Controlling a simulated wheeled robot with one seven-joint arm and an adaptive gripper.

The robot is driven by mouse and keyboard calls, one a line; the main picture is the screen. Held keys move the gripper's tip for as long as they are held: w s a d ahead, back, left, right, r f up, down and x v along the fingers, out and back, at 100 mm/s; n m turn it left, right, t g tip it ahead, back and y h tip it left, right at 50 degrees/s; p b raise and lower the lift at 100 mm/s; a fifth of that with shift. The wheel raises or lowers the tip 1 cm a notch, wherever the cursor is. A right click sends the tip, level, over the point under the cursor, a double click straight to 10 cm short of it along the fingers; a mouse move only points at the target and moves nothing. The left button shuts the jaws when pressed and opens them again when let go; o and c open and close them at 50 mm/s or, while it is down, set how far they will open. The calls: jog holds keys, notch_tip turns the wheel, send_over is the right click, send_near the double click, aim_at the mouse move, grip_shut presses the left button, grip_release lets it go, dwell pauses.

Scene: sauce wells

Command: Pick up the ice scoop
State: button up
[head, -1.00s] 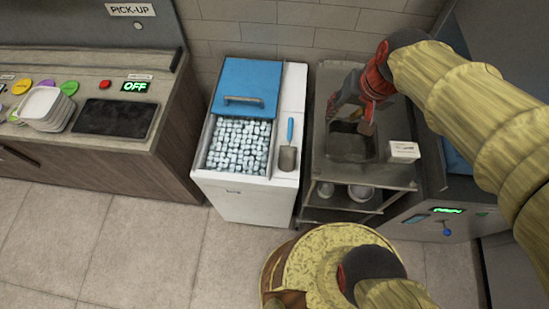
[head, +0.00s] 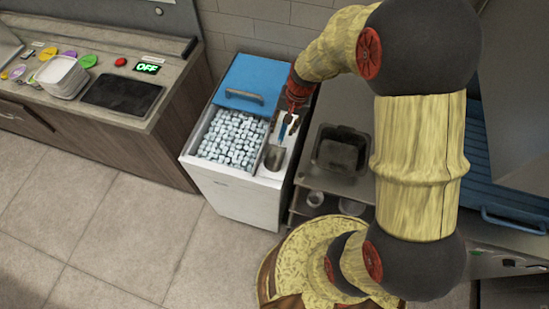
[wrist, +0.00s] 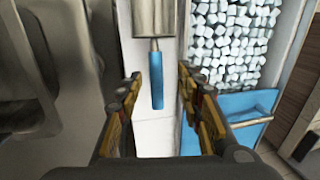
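The ice scoop (head: 274,157) lies on the white right-hand ledge of the ice bin, its metal bowl toward the front and its blue handle toward the back. In the wrist view the scoop's metal bowl (wrist: 154,17) is at the top, and its blue handle (wrist: 157,82) points down between my fingers. My gripper (head: 287,124) is over the handle end of the scoop. In the wrist view my gripper (wrist: 160,88) is open, with one finger on each side of the handle and clear gaps. The handle is partly hidden by the gripper in the head view.
The ice bin (head: 232,193) is full of ice cubes (head: 232,137), with its blue lid (head: 250,80) at the back. A steel cart with a dark basin (head: 341,150) stands on the right.

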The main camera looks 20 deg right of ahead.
aim_at(283, 133)
notch_tip(283, 133, down, 4)
jog(key=shift+s+a+f+b, duration=0.1)
jog(key=shift+a+f+b, duration=0.1)
jog(key=shift+b, duration=0.65)
jog(key=shift+f, duration=0.3)
jog(key=shift+c, duration=0.3)
grip_shut()
